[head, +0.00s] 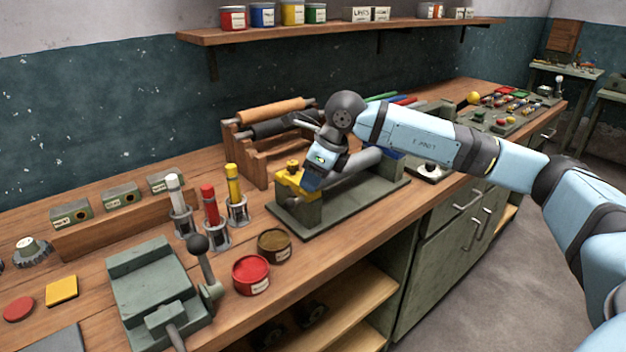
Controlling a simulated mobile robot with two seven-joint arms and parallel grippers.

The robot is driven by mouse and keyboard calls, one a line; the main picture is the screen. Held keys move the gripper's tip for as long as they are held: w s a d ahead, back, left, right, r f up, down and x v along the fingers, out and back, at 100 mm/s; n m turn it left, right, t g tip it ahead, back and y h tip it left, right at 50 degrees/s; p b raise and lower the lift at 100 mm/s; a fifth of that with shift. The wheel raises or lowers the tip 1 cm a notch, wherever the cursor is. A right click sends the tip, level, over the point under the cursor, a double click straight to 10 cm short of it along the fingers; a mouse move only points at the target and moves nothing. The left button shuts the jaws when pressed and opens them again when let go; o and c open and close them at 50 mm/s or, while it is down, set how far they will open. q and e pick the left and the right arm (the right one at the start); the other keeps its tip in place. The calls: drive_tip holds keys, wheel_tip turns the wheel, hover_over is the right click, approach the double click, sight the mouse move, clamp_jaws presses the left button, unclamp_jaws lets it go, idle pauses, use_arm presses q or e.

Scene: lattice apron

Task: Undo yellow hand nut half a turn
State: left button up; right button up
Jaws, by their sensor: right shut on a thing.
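The yellow hand nut (292,164) shows at the left end of a grey-green fixture on the bench, above a yellow part. My right gripper (303,179) reaches down from the right and is shut on the yellow hand nut. The wrist and gripper body hide much of the contact, so the exact grip of the fingers does not show. The fixture's flat base plate (291,226) lies on the wooden bench. My left gripper is not in view.
A wooden rack with rollers (275,110) stands behind the fixture. Yellow (234,183), red and white sticks stand in holders to its left. Open red (251,273) and brown (274,245) tins sit in front. A grey-green lever device (150,285) stands front left.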

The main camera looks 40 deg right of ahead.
drive_tip(key=shift+n+y, duration=0.3)
drive_tip(key=shift+n, duration=0.7)
drive_tip(key=shift+g, duration=0.3)
drive_tip(key=o, duration=0.9)
drive_tip(key=shift+o, duration=0.2)
drive_tip(key=v, duration=1.4)
drive_tip(key=shift+p, duration=0.45)
